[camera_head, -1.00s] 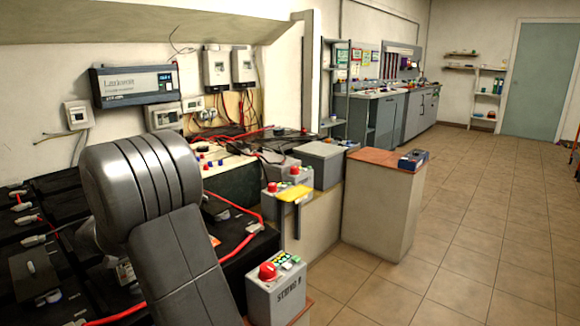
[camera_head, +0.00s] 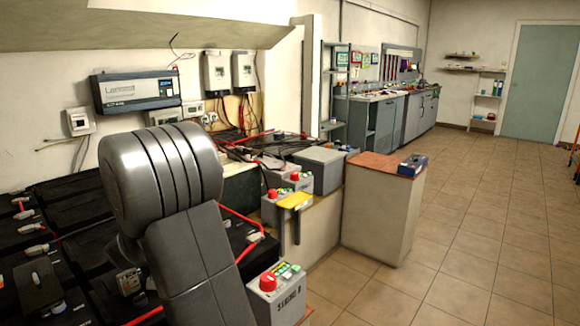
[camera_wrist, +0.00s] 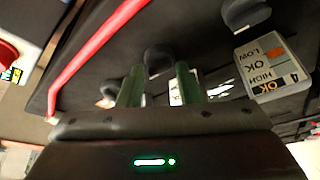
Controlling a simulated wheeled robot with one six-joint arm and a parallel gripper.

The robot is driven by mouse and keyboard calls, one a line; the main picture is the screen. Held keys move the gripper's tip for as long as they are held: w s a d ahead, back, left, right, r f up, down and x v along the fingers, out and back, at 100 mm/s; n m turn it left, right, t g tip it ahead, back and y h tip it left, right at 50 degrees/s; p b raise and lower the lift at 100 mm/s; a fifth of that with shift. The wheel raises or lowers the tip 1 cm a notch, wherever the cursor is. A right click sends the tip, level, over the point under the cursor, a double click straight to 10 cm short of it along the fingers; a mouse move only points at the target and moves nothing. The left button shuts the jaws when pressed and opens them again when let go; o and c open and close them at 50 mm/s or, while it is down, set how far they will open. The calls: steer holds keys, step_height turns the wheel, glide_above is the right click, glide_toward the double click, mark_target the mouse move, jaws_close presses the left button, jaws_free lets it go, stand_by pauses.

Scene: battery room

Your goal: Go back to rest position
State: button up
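My arm stands large in the left foreground of the head view, over the black batteries (camera_head: 68,200). My gripper is outside the head view. In the wrist view my gripper (camera_wrist: 159,72) shows two greenish fingers set apart, with no object seen held between them. A dark rounded part (camera_wrist: 158,60) shows beyond the gap; I cannot tell how far off it is. A red cable (camera_wrist: 95,55) runs to the left of the fingers, and a grey label plate (camera_wrist: 272,66) with "OK", "HIGH" and "LOW" lies to the right.
A grey box with a red knob (camera_head: 276,297) stands right of my arm. Behind are grey boxes with a yellow piece (camera_head: 294,200) and a pedestal with a brown top (camera_head: 385,164) bearing a small blue device (camera_head: 412,165). Tiled floor (camera_head: 470,240) at right is clear.

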steer(key=shift+w+d+r+n+g+y+p, duration=0.1)
steer(key=shift+n+y+p, duration=0.1)
steer(key=shift+n+p, duration=0.35)
steer(key=shift+s+d+f+n+g+y+p, duration=0.1)
steer(key=shift+n+y+p, duration=0.1)
steer(key=shift+n+p, duration=0.4)
steer(key=shift+w+r+n+g+y+p, duration=0.1)
steer(key=shift+n+y+p, duration=0.1)
steer(key=shift+n+p, duration=0.35)
steer(key=shift+n+g+y+p, duration=0.3)
steer(key=shift+n+y+p, duration=0.1)
steer(key=shift+n, duration=1)
steer(key=shift+d, duration=0.1)
